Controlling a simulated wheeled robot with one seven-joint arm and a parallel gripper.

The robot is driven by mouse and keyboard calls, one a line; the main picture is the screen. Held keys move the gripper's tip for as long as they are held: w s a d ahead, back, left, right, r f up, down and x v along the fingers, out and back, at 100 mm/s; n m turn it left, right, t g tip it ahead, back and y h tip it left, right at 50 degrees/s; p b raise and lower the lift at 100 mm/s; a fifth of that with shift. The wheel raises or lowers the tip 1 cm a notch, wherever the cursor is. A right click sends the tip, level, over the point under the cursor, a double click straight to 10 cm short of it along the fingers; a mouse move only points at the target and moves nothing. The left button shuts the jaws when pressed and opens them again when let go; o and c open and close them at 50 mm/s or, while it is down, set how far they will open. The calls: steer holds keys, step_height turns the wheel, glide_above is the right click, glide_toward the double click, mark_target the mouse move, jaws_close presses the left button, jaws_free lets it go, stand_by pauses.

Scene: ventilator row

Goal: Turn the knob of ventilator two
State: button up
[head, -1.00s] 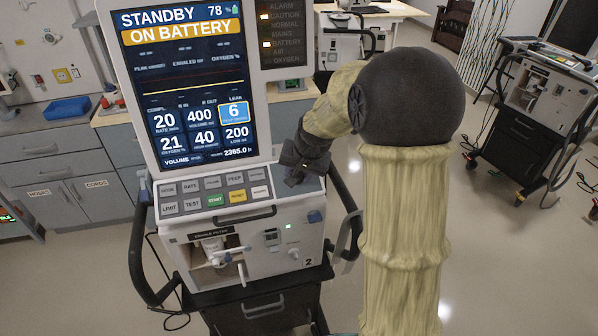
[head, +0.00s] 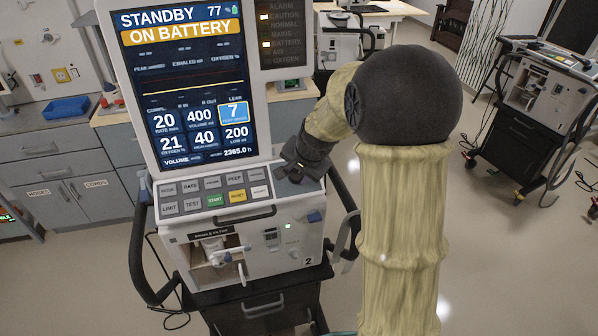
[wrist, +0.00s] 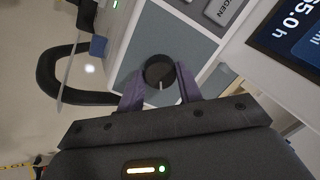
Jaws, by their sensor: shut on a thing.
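Ventilator two (head: 275,255) stands in front of me, with a "2" on its lower front. Its screen (head: 185,85) reads STANDBY, ON BATTERY and 77 %, and the highlighted LEAK tile (head: 234,112) shows 7. The knob (wrist: 159,71) is round and black with a white pointer line, on the blue-grey panel right of the buttons. My gripper (wrist: 160,88) is shut on the knob, one finger on each side of it. In the head view my wrist hides the knob.
A button panel (head: 213,195) lies left of the knob. Black side handles (head: 137,245) flank the ventilator. Another ventilator (head: 540,95) stands at the far right, and one more (head: 340,45) is behind. Open floor (head: 510,270) lies to the right.

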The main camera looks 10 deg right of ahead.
steer(key=o, duration=1)
steer(key=v, duration=1.7)
steer(key=shift+s+r, duration=0.15)
steer(key=shift+s, duration=0.05)
steer(key=s+a+f+n+g+h+p, duration=0.1)
steer(key=s+f+n+p, duration=0.3)
steer(key=s+f+n, duration=0.5)
steer(key=s+a+f+g, duration=0.1)
steer(key=s+f, duration=0.3)
steer(key=f, duration=0.1)
steer(key=shift+s+g, duration=0.3)
steer(key=shift+s, duration=0.1)
